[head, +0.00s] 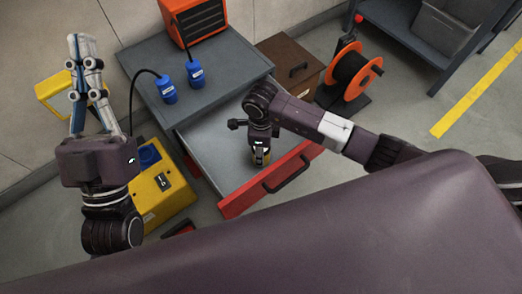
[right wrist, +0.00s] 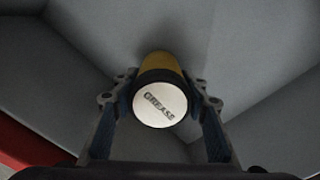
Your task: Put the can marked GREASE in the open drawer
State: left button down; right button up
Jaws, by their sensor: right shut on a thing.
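The GREASE can (right wrist: 160,100) has a yellow body, a dark rim and a white lid with its name, facing the camera in the right wrist view. My right gripper (right wrist: 163,112) is shut on it, one finger on each side. In the head view the can (head: 260,157) shows as a bit of yellow below my right gripper (head: 261,150), within the open drawer (head: 240,200). The drawer has a red front and a bare grey inside. Whether the can touches its floor is unclear. My left gripper (head: 82,62) points up at the left, away from the drawer; its finger gap is unclear.
The grey cabinet top (head: 135,55) holds an orange heater (head: 196,20) and two blue labelled objects (head: 167,90) (head: 195,74). A brown box (head: 290,62) and an orange cable reel (head: 350,72) stand to the right. A yellow unit (head: 165,197) stands left of the drawer.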

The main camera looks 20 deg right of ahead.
pick_arm(q)
jog(key=shift+s+r, duration=0.1)
jog(key=shift+r, duration=0.05)
pick_arm(e)
jog(key=o, duration=1.5)
jog(key=shift+f, duration=0.1)
jog(key=shift+c, duration=0.2)
pick_arm(q)
jog(key=shift+s+r, duration=0.2)
jog(key=shift+w+h, duration=0.1)
jog(key=shift+h, duration=0.2)
pick_arm(e)
notch_tip(320, 180, up, 6)
jog(key=shift+r+p, duration=0.2)
jog(key=shift+p, duration=0.9)
notch_tip(320, 180, up, 5)
jog(key=shift+r+p, duration=0.2)
jog(key=shift+p, duration=0.6)
pick_arm(q)
jog(key=w+f+g+y, duration=0.2)
jog(key=f+g, duration=0.3)
jog(key=f, duration=0.4)
jog(key=w+a+f+g+y, duration=0.1)
jog(key=w+f+g, duration=0.2)
jog(key=f, duration=0.7)
jog(key=shift+f+g+y, duration=0.2)
jog(key=shift+g+y, duration=0.2)
jog(key=shift+g, duration=0.6)
pick_arm(e)
jog(key=shift+r, duration=0.25)
